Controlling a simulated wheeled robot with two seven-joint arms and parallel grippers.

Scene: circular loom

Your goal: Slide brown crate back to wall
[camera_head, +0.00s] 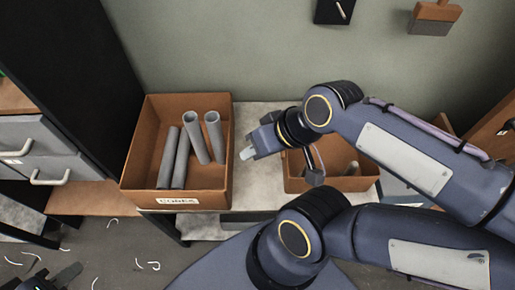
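A brown crate (143,140) with a white label, apparently reading "CORES", stands on the left of a pale shelf and holds several grey tubes (202,138). Its front is near the shelf's front edge; any gap behind it is hidden. A second brown crate (355,183) to the right is partly covered by my arm. My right gripper (247,163) is just right of the labelled crate's right wall, between the two crates; whether it touches is unclear, and so is its opening. My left gripper (62,277) is low at the bottom left, dark and cut by the frame, away from the crates.
The pale shelf (262,115) has a narrow bare strip between the crates. A grey-green wall (220,50) is behind. A black panel (75,60) and grey drawers (45,150) stand left. White scraps (150,265) litter the floor. A brush (433,18) hangs on the wall.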

